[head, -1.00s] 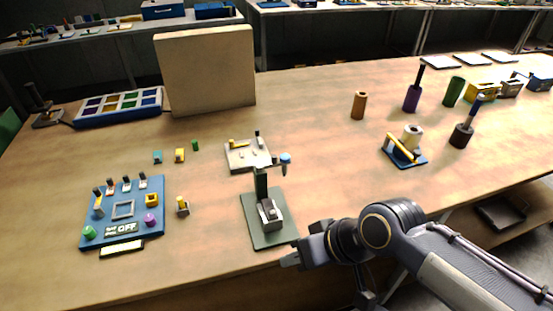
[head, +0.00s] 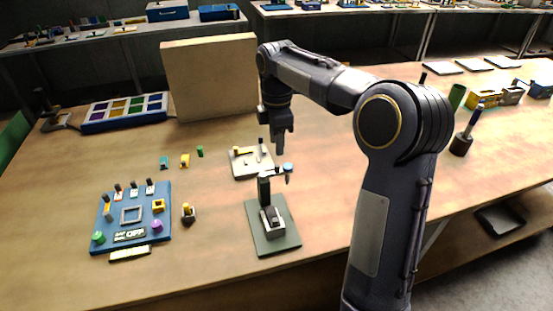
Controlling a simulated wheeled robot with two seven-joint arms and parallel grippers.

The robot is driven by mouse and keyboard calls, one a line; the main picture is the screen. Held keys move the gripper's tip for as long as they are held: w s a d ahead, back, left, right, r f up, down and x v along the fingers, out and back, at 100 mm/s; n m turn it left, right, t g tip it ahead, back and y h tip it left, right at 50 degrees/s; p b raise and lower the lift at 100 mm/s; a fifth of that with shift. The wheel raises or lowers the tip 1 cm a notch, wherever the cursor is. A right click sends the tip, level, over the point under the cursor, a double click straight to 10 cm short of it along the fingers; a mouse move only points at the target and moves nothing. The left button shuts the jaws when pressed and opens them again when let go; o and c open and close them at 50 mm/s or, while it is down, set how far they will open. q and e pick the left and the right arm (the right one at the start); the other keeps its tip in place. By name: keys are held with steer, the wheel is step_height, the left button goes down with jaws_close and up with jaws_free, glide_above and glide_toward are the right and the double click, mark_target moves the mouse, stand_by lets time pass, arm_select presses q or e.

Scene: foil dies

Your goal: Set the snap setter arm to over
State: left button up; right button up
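The snap setter stands near the front middle of the table on a green base plate (head: 272,238). My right gripper (head: 280,152) points down just above and behind the arm, close to the knob. I cannot tell whether they touch or how far its fingers are apart. My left gripper is out of view.
A small beige plate (head: 243,172) with small parts lies just behind the setter. A blue control panel (head: 110,223) and a dark-and-yellow piece (head: 188,214) are to the left. A tall beige board (head: 205,85) stands behind. My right arm hides much of the table's right half.

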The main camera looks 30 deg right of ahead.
mark_target(277, 165)
step_height(277, 165, down, 8)
steer(key=shift+r, duration=0.15)
stand_by(0.3)
steer(key=shift+c, duration=0.3)
jaws_close()
